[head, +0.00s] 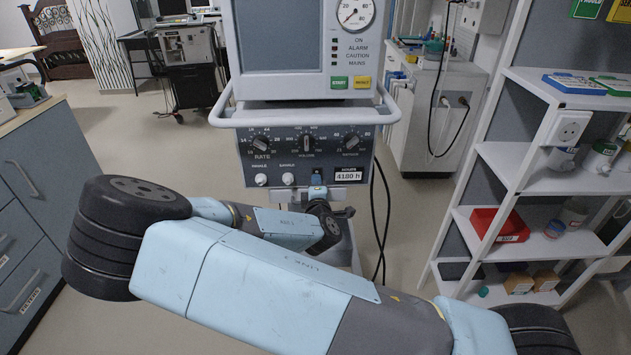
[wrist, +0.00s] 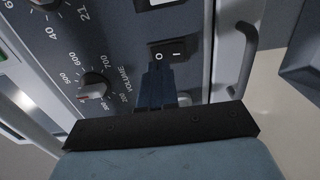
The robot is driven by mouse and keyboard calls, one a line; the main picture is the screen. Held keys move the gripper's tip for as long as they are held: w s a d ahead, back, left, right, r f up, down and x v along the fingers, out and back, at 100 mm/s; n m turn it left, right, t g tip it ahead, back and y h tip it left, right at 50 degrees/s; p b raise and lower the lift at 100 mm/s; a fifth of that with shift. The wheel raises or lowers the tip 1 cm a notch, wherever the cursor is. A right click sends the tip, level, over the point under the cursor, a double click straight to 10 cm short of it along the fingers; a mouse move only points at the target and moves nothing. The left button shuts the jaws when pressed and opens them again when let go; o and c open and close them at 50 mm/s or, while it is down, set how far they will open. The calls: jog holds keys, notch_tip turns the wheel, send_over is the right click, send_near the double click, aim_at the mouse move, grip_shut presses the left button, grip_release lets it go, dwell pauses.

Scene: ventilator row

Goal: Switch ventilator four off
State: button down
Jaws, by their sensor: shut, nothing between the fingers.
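The ventilator (head: 307,148) stands upright ahead of me, with a dark panel of knobs; no number four is readable on it. In the wrist view a black rocker switch (wrist: 166,53) marked O and I sits on the panel (wrist: 120,45), O on the left and I on the right. I cannot tell which side is pressed in. My gripper (wrist: 157,74) is shut and empty, its fingertips just below the switch in the picture; I cannot tell whether they touch it. In the head view my gripper (head: 317,180) is at the panel's lower edge and the switch is hidden.
The volume knob (wrist: 93,90) is left of my fingers in the wrist view. A handle rail (head: 290,119) crosses above the panel, and black cables (head: 383,225) hang at its right. White shelves (head: 535,180) stand right, a grey-blue cabinet (head: 40,190) left.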

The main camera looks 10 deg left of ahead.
jog(key=s+d, duration=0.1)
jog(key=s, duration=1)
jog(key=shift+s+d+r, duration=0.15)
jog(key=shift+s+r, duration=0.2)
